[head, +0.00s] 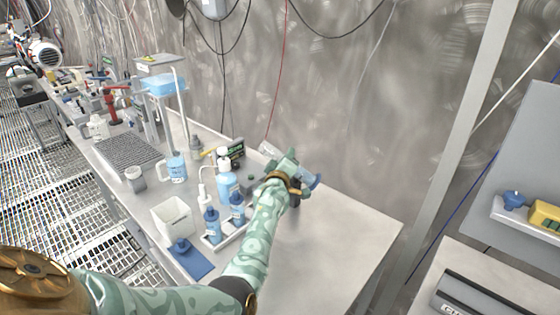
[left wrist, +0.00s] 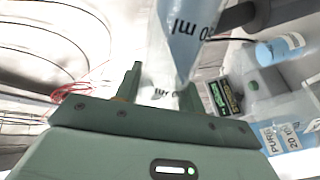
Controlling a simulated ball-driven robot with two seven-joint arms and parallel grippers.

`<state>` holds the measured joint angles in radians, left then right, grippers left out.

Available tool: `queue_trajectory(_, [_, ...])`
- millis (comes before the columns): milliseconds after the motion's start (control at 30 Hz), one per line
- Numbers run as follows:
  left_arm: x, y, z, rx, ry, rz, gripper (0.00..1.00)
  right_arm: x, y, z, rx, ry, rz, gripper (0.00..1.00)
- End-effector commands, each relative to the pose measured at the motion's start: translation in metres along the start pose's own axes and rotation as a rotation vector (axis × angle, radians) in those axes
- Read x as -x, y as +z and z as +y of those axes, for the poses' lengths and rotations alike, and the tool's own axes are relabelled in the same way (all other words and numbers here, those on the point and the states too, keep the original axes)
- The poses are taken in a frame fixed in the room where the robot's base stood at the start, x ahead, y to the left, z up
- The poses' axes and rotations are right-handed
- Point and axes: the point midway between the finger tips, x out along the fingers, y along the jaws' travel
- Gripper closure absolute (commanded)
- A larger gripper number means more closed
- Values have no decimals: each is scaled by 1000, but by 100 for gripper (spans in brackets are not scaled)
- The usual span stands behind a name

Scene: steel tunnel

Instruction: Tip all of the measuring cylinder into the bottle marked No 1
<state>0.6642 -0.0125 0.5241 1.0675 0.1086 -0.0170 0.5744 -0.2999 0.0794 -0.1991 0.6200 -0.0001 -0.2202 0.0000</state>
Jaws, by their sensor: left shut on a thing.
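My left gripper (head: 287,178) is shut on a clear measuring cylinder (head: 309,181) above the right part of the bench. The cylinder is tilted well over, with its clear end toward the upper left and blue liquid at its lower right end. In the left wrist view the cylinder (left wrist: 190,35) shows blue liquid and ml print at the left gripper (left wrist: 158,95). Two small blue bottles with dark caps, one nearer (head: 212,227) and one farther (head: 237,207), stand in a white tray (head: 233,236). Their labels are too small to read, so I cannot tell which is No 1.
A larger blue bottle (head: 227,187) stands behind the tray. A white bin (head: 174,219), blue pad (head: 191,260), blue-filled jug (head: 175,168) and beaker (head: 135,180) are to the left. A green-lit display (head: 237,151) is behind. The bench's right end (head: 345,235) is clear.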

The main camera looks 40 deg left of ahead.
Motion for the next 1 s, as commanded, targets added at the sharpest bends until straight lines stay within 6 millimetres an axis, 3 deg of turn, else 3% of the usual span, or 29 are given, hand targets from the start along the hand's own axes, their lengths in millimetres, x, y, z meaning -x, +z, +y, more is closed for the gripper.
queue_trajectory(200, [0,7,-5,93,0,0,86,-2,1,0,0,-1,-2,64])
queue_trajectory(633, [0,8,-7,123,1,1,86,-4,1,-1,1,-1,-2,64])
queue_trajectory(1000, [0,19,-20,293,-1,1,86,-11,4,-2,1,-3,-7,64])
